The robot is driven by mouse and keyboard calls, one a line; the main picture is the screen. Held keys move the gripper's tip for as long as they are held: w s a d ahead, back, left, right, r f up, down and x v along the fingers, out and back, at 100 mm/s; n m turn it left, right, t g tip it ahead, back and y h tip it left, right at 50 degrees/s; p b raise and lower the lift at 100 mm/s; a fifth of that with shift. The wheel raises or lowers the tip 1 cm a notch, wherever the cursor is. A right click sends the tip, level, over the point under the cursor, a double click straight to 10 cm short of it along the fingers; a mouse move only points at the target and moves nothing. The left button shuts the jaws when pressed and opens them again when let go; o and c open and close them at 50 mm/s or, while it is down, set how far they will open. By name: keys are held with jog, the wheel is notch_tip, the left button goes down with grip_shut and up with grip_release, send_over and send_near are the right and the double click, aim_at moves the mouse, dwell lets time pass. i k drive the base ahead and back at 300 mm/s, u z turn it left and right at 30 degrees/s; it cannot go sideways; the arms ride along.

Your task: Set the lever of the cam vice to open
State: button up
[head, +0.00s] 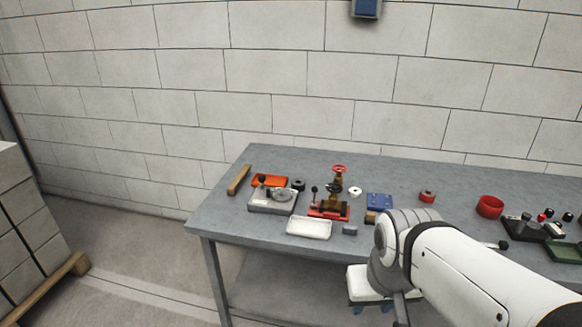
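A red-based fixture (329,212) that looks like the cam vice stands on the grey bench, left of my arm. A brass valve with a red handwheel (339,169) stands upright on it. A thin lever with a dark knob (314,189) rises at its left side, roughly upright. The vice's jaws are too small to make out. My gripper (371,309) hangs below my wrist in front of the bench's front edge, apart from the vice. Its blue tips show only partly, and I cannot tell whether they are open or shut.
A grey device with a dial (272,201), an orange tray (269,181) and a white tray (309,228) lie left of and before the vice. A blue block (379,201) and red parts (490,206) lie right. A pallet stack (35,220) stands far left.

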aim_at(314, 190)
jog(key=u, duration=0.1)
jog(key=i, duration=1.25)
jog(key=z, duration=0.55)
